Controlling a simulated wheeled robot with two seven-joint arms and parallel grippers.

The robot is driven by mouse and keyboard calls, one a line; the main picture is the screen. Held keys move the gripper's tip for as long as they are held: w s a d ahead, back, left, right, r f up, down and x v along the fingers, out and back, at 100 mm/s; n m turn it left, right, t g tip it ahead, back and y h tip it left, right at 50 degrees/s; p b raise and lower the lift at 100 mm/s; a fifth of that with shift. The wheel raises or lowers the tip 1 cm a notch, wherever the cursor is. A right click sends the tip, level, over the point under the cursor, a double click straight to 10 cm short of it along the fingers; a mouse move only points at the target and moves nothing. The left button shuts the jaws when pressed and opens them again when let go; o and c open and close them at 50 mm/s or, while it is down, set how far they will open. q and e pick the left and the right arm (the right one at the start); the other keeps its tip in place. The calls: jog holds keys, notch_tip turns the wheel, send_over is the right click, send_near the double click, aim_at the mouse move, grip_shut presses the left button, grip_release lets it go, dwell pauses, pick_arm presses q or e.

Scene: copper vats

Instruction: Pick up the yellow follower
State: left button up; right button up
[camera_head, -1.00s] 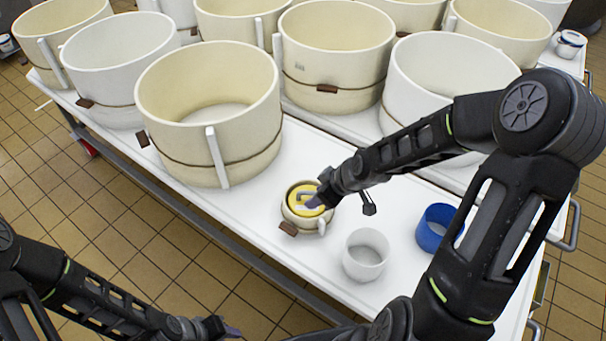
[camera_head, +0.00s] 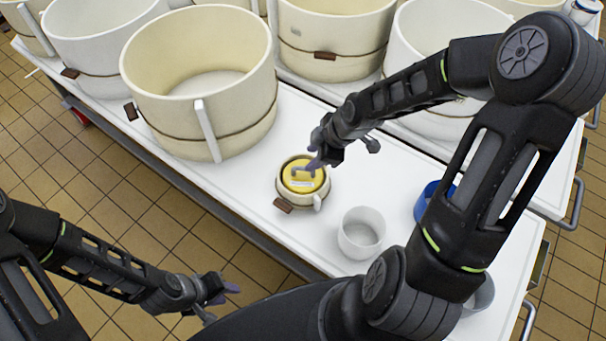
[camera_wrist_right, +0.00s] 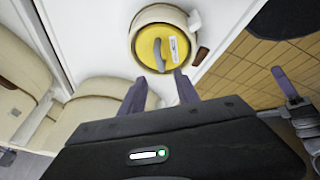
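The yellow follower (camera_head: 300,183) is a round disc with a grey handle and a white label. It sits inside the small cream mould (camera_head: 285,196) on the white table, and also shows in the right wrist view (camera_wrist_right: 176,35) within the mould's rim (camera_wrist_right: 137,28). My right gripper (camera_head: 313,160) is at the follower's far upper edge in the head view. In the right wrist view its two purple fingers (camera_wrist_right: 160,80) are spread apart, with the handle just beyond and between their tips and nothing held. My left gripper (camera_head: 222,296) hangs over the floor in front of the table; its opening is unclear.
A white cup (camera_head: 361,238) stands right of the mould, and a blue cup (camera_head: 428,203) is partly behind my right arm. A large cream vat (camera_head: 190,120) stands to the left, with more vats behind. White table surface lies around the mould.

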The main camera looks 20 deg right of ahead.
aim_at(302, 168)
jog(key=shift+b+x, duration=0.4)
jog(key=shift+x, duration=0.85)
jog(key=x, duration=0.5)
jog(key=shift+f+b, duration=0.2)
jog(key=shift+b, duration=0.15)
grip_shut()
dwell(0.8)
